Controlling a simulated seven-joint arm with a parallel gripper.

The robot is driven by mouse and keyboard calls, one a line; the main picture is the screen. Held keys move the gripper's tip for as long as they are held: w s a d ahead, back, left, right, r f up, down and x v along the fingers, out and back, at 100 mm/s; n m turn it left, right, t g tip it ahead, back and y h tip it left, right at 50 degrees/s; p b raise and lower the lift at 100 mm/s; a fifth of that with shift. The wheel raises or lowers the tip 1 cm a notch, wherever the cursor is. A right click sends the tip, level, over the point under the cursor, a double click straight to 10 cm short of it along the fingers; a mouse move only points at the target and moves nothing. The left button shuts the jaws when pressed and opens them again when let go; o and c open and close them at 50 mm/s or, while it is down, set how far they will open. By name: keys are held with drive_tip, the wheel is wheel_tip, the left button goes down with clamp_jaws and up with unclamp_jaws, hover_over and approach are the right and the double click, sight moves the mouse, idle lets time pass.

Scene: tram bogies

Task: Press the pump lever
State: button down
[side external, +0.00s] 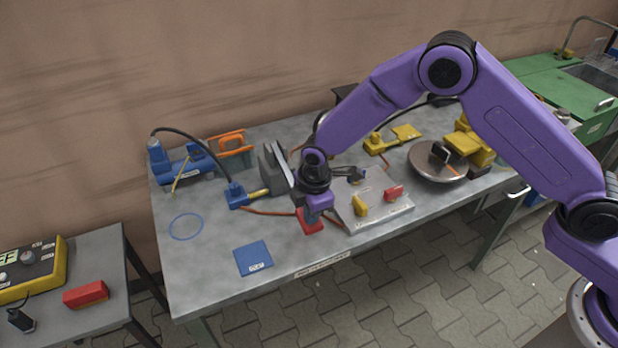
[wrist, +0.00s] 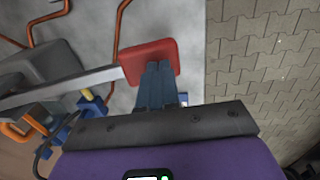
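My gripper (side external: 311,216) points down over a red pad (side external: 312,226) near the table's front edge. In the wrist view its blue-grey fingers (wrist: 158,72) are together, with nothing seen between them, and their tips overlap the red pad (wrist: 147,54). I cannot tell whether they touch it. A long light-grey bar (wrist: 60,88) runs from the left to the red pad and looks like a lever. A dark grey body (side external: 270,170) with an upright light plate stands left of my gripper. The blue pump unit (side external: 178,165) with a thin yellow rod stands at the back left.
A black hose joins the pump unit to a blue cylinder (side external: 237,195). A light plate (side external: 385,221) with yellow and red pieces lies right of my gripper. A blue square (side external: 253,258) lies front left. A round disc (side external: 438,165) and yellow machine stand at the right.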

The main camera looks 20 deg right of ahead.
drive_tip(key=shift+f, duration=1.05)
drive_tip(key=shift+r, duration=0.1)
drive_tip(key=s+r, duration=0.4)
drive_tip(key=r, duration=1)
drive_tip(key=shift+r, duration=0.1)
drive_tip(key=w+r+g, duration=0.2)
drive_tip(key=w+r, duration=0.5)
drive_tip(key=r, duration=0.4)
drive_tip(key=shift+w+g, duration=0.15)
drive_tip(key=shift+g, duration=0.25)
